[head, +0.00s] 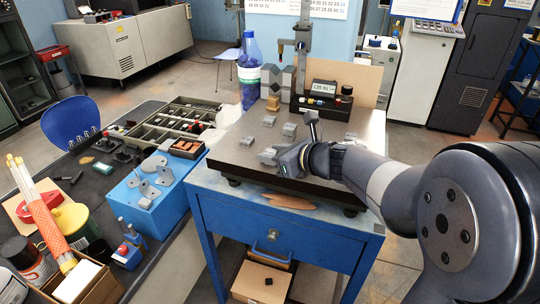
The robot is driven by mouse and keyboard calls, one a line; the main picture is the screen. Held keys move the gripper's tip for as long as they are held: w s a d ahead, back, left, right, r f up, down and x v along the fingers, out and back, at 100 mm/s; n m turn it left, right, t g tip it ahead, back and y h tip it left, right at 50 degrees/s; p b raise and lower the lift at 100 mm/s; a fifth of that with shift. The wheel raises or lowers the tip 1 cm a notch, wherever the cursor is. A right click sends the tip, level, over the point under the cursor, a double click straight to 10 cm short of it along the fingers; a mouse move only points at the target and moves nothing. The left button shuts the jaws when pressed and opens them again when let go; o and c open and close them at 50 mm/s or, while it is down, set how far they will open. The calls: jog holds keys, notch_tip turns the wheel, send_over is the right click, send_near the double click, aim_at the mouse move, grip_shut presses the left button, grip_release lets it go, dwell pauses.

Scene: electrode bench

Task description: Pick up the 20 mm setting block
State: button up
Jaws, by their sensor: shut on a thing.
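Several small grey metal setting blocks stand on the dark surface plate (231,160). One block (269,121) is at the back left, one (289,129) is near the middle, one (247,141) is at the left and one (350,137) is at the right. My gripper (279,155) reaches in from the right, low over the front of the plate. It is shut on a grey block (267,156) at its tips. The jaws partly hide this block. I cannot read any size marking, or tell whether the held block touches the plate.
A blue-capped bottle (249,75) and a small tan block (273,103) are nearby. A blue fixture box (150,196) and a compartment tray (181,118) are left. The plate's front left is clear.

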jog(key=shift+c, duration=0.9)
jog(key=shift+r, duration=0.1)
